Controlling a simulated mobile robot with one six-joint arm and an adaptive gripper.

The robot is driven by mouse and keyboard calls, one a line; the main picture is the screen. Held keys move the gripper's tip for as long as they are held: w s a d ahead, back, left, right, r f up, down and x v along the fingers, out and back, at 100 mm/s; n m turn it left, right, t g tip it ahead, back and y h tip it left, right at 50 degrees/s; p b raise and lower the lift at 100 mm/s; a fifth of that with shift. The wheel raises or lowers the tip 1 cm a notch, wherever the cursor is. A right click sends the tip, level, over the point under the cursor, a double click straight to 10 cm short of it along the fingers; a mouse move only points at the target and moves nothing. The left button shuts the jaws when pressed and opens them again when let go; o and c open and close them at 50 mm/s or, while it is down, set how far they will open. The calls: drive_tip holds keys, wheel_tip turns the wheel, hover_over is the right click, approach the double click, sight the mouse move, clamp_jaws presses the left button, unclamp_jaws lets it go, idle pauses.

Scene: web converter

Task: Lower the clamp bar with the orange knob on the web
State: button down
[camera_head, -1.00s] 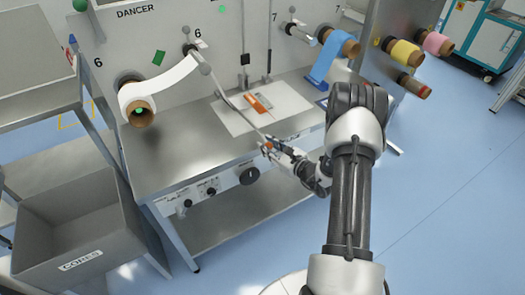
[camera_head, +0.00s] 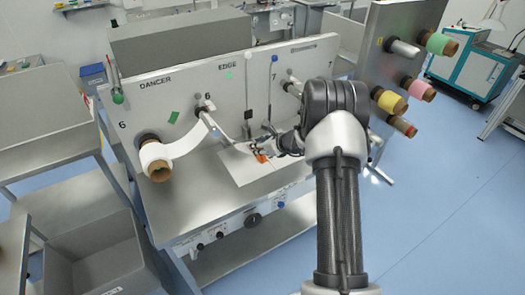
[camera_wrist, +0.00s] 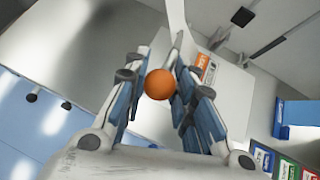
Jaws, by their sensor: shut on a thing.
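The orange knob (camera_wrist: 160,84) sits between the two fingers of my gripper (camera_wrist: 158,86) in the wrist view, and the gripper is shut on it. The clamp bar (camera_head: 217,127) slants from its pivot on the upright panel down to my gripper (camera_head: 256,149), above the white plate (camera_head: 240,172). The knob cannot be told apart from nearby orange parts in the head view. The white web (camera_head: 188,142) hangs from the roll (camera_head: 157,160) at the left toward the bar's pivot. Contact between bar and web cannot be made out.
An orange-and-white item (camera_wrist: 205,68) lies on the plate close to my fingers. Yellow (camera_head: 390,101) and pink (camera_head: 416,88) rolls stick out at the right. A grey bin (camera_head: 95,258) stands at lower left. The steel table (camera_head: 190,200) is bare left of the plate.

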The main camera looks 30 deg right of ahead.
drive_tip(key=shift+w+r+p, duration=0.75)
drive_tip(key=shift+w+r, duration=0.5)
drive_tip(key=shift+r, duration=0.25)
drive_tip(key=c, duration=1.8)
unclamp_jaws()
drive_tip(key=shift+o, duration=1.4)
drive_tip(key=shift+s, duration=0.15)
drive_tip(key=shift+o, duration=1.1)
drive_tip(key=shift+f, duration=0.1)
drive_tip(key=v, duration=1.2)
